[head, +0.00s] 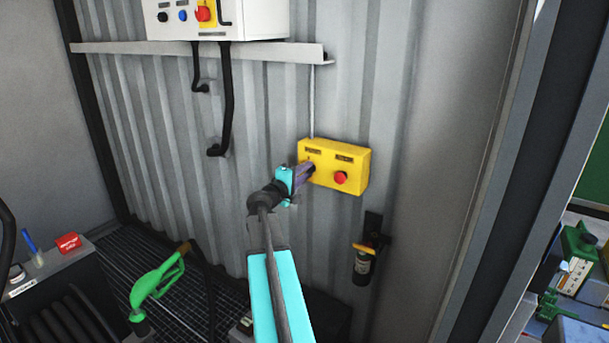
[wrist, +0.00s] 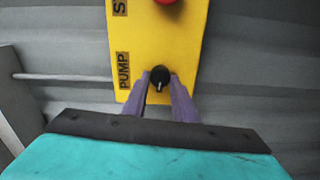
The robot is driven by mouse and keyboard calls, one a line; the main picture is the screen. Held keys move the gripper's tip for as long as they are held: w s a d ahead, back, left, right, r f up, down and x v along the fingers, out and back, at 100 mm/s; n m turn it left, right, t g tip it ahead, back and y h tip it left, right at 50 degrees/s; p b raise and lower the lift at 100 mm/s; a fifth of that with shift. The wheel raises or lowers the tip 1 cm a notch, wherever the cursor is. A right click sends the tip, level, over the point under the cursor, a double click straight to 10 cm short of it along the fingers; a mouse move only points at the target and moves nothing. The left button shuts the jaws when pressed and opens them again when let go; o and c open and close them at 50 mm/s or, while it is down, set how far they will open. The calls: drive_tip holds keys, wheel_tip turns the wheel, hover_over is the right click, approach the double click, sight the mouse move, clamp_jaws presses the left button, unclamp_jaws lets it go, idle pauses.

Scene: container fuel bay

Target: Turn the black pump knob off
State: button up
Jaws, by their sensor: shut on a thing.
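The black pump knob (wrist: 160,76) sits on a yellow control box (head: 356,158) fixed to the corrugated wall. In the wrist view, the knob is beside the "PUMP" label (wrist: 124,70) and has a pale pointer line on it. My gripper (head: 308,171) reaches the left part of the box. Its purple fingers (wrist: 164,97) are shut on the knob, one on each side. In the head view the fingers hide most of the knob. A red button (head: 340,178) is on the same box, to the right of the knob.
A white cabinet (head: 260,22) with a switch and buttons hangs above, over a metal ledge (head: 270,52). A black bottle-like canister (head: 362,266) hangs below the box. A green fuel nozzle (head: 158,280) stands at lower left.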

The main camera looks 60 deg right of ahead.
drive_tip(key=shift+d+r+n, duration=0.15)
drive_tip(key=shift+r+n, duration=0.15)
drive_tip(key=shift+n, duration=0.3)
drive_tip(key=o, duration=1)
drive_tip(key=shift+s, duration=0.1)
drive_tip(key=shift+o, duration=0.2)
drive_tip(key=shift+f, duration=0.1)
drive_tip(key=shift+f, duration=0.1)
drive_tip(key=a+b, duration=0.3)
drive_tip(key=a, duration=1.1)
drive_tip(key=shift+b, duration=0.35)
